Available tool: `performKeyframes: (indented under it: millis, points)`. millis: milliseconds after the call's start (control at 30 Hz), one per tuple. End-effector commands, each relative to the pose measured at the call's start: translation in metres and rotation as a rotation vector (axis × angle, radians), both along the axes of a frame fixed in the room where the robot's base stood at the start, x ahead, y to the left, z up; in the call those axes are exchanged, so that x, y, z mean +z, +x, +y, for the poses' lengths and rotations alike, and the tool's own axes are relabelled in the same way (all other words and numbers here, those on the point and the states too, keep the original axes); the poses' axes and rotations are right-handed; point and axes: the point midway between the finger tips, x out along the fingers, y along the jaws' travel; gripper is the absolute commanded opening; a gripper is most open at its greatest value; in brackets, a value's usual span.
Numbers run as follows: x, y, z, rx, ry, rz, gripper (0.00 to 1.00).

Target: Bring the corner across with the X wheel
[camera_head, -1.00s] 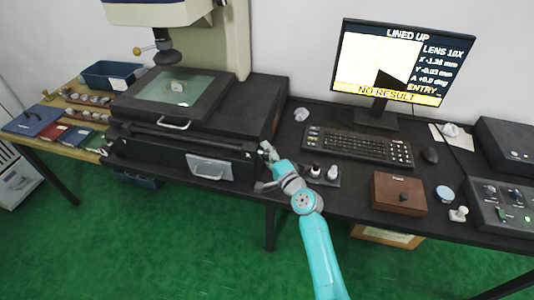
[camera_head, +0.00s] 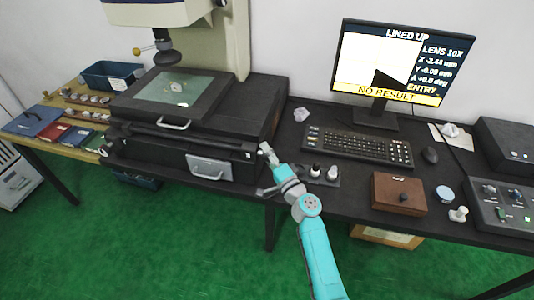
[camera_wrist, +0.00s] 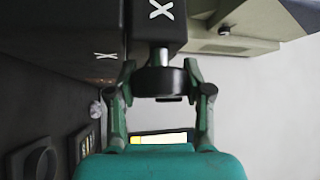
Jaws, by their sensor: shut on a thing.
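The X wheel (camera_wrist: 160,84) is a dark round knob on a short metal shaft, under a block marked with a white X (camera_wrist: 161,9). My gripper (camera_wrist: 160,70) has its two fingers closed on either side of it. In the head view my gripper (camera_head: 266,152) is at the right front side of the measuring machine (camera_head: 200,95); the wheel is too small to make out there. The monitor (camera_head: 400,65) shows the corner as a black wedge (camera_head: 387,79) on a bright field. It reads LINED UP, LENS 10X, X about -2.44 mm, A +0.0 deg, NO RESULT.
A keyboard (camera_head: 358,145), mouse (camera_head: 430,155), brown box (camera_head: 399,194) and control panel (camera_head: 505,208) are on the dark desk to the right. Small knobs (camera_head: 323,172) stand just right of my gripper. A glass stage (camera_head: 178,88) tops the machine.

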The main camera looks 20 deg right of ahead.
Motion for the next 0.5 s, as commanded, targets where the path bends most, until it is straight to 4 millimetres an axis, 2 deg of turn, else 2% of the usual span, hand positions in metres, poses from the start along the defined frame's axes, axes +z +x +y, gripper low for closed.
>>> performKeyframes:
  millis: [500]
  points:
    - [-0.0009, -0.0003, 0.0014, 0.000, -0.021, -0.035, 0.15]
